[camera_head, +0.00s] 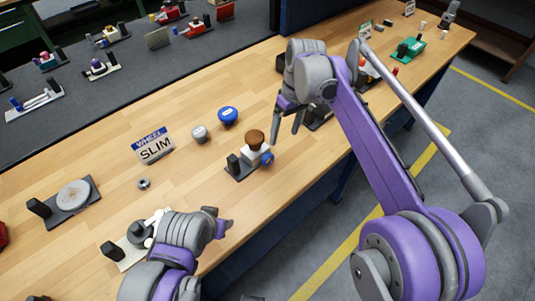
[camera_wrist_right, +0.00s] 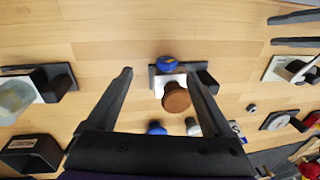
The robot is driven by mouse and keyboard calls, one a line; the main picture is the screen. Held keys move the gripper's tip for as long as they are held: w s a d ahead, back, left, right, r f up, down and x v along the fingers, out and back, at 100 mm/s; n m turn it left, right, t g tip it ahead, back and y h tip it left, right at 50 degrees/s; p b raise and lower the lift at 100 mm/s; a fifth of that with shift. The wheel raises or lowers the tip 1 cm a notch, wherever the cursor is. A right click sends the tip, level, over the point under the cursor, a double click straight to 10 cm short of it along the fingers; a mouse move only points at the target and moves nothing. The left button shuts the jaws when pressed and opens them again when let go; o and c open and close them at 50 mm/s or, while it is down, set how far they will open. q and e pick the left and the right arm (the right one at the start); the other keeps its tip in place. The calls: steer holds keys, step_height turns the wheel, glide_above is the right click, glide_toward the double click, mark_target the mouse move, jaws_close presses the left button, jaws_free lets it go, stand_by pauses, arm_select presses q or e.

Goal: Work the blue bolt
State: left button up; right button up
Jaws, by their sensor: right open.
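A small valve fixture with a white body (camera_head: 250,158) and a brown knob (camera_head: 255,139) stands on the wooden table. A blue bolt-like part (camera_head: 267,158) sticks out of its right side. In the right wrist view the blue part (camera_wrist_right: 166,64) shows beyond the white body, and the brown knob (camera_wrist_right: 176,97) is nearer. My right gripper (camera_head: 286,125) is open and empty, to the right of and above the fixture. In the wrist view its fingertips (camera_wrist_right: 158,75) flank the blue part without touching it visibly. My left gripper (camera_head: 216,220) is at lower left, its opening unclear.
A blue knob (camera_head: 228,116) and a grey knob (camera_head: 199,133) stand behind the fixture, near a "SLIM" sign (camera_head: 153,145). A round-disc fixture (camera_head: 73,194) is at left. A white-handled fixture (camera_head: 135,240) is beside my left gripper. Bare wood lies around the fixture.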

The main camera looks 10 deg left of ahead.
mark_target(267, 156)
arm_select(q)
steer(key=shift+w+r, duration=0.1)
steer(key=shift+d, duration=0.1)
steer(key=shift+s+f+b, duration=0.2)
steer(key=shift+f+b, duration=0.15)
steer(key=shift+f, duration=0.15)
arm_select(e)
steer(key=shift+n+g, duration=0.4)
steer(key=shift+n, duration=0.2)
steer(key=a+f, duration=0.1)
steer(key=f, duration=0.2)
steer(key=a+f, duration=0.2)
steer(key=f, duration=0.2)
steer(key=a+f, duration=0.1)
steer(key=f, duration=0.3)
steer(key=shift+s+a+f, duration=0.2)
steer(key=shift+s+f, duration=0.05)
